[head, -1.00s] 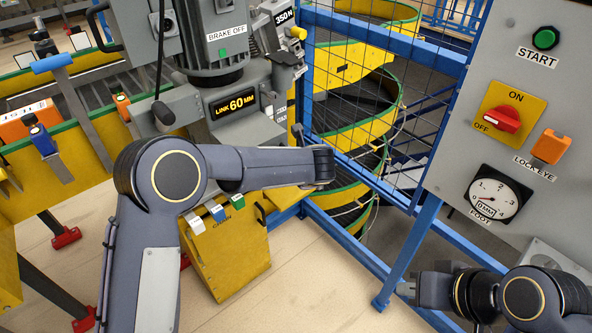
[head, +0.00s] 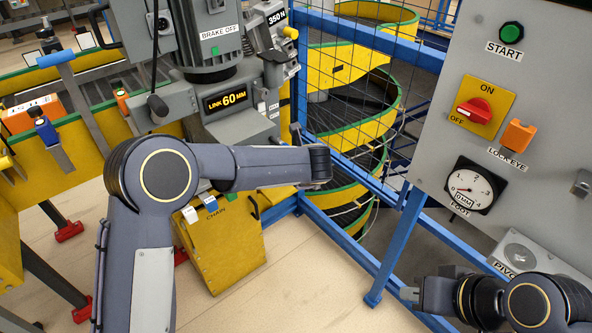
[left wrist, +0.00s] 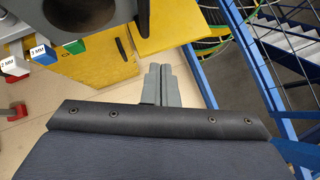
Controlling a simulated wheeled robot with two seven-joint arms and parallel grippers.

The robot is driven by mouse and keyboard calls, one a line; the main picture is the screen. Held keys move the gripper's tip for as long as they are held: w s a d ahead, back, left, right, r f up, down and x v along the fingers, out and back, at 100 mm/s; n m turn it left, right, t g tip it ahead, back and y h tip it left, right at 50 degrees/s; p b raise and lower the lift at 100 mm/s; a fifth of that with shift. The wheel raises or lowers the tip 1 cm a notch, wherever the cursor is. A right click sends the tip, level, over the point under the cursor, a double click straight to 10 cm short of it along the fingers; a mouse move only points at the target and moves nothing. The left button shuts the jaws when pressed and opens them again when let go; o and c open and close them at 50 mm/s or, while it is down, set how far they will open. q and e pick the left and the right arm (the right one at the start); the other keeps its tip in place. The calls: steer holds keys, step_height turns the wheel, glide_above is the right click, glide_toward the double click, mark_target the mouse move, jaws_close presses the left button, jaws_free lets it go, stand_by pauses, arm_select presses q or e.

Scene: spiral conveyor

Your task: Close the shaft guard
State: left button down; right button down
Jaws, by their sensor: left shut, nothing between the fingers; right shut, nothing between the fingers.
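The part that looks like the shaft guard is a yellow plate (left wrist: 172,24) at the top of the left wrist view, beside a dark round opening in a grey housing (left wrist: 78,18). In the head view my left arm largely covers that area, so I cannot tell how far the guard is open. My left gripper (left wrist: 160,72) is shut and empty, just below the yellow plate in the left wrist view; I see no clear contact. In the head view its fingers are hidden. My right gripper (head: 408,293) is shut and empty at lower right, below the control panel.
The yellow chain box (head: 228,248) with coloured tags stands under the motor (head: 207,62). A blue mesh fence (head: 365,178) screens the spiral conveyor (head: 352,125). The grey control panel (head: 545,130) fills the right side. Floor (head: 320,285) is clear between box and fence post.

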arm_select(q)
steer(key=d+v, duration=0.1)
steer(key=v, duration=0.6)
steer(key=shift+r, duration=0.4)
steer(key=s+a+r+m+t+h+p, duration=0.1)
steer(key=a+r+m+t+h, duration=0.1)
steer(key=a+r+m, duration=0.4)
steer(key=s+a+r+m+t+h+p, duration=0.1)
steer(key=a+r+m+h+p, duration=0.15)
steer(key=r+m, duration=0.45)
steer(key=s+a+r+m+t+h+p, duration=0.1)
steer(key=a+r+m+t+h, duration=0.2)
steer(key=r, duration=0.6)
steer(key=s+a+f+m+g+p, duration=0.1)
steer(key=s+a+f+m+g, duration=0.2)
steer(key=s+m, duration=0.4)
steer(key=s+a+f+m+g+y+p, duration=0.1)
steer(key=s+a+f+m+g, duration=0.2)
steer(key=s, duration=1)
steer(key=s+a+f+m+g+p, duration=0.2)
steer(key=s+a+f+m+g, duration=0.1)
steer(key=s+a+f+m, duration=0.3)
steer(key=s+a+m, duration=0.2)
steer(key=s+m, duration=0.2)
steer(key=shift+m+y, duration=0.3)
steer(key=shift+y, duration=0.05)
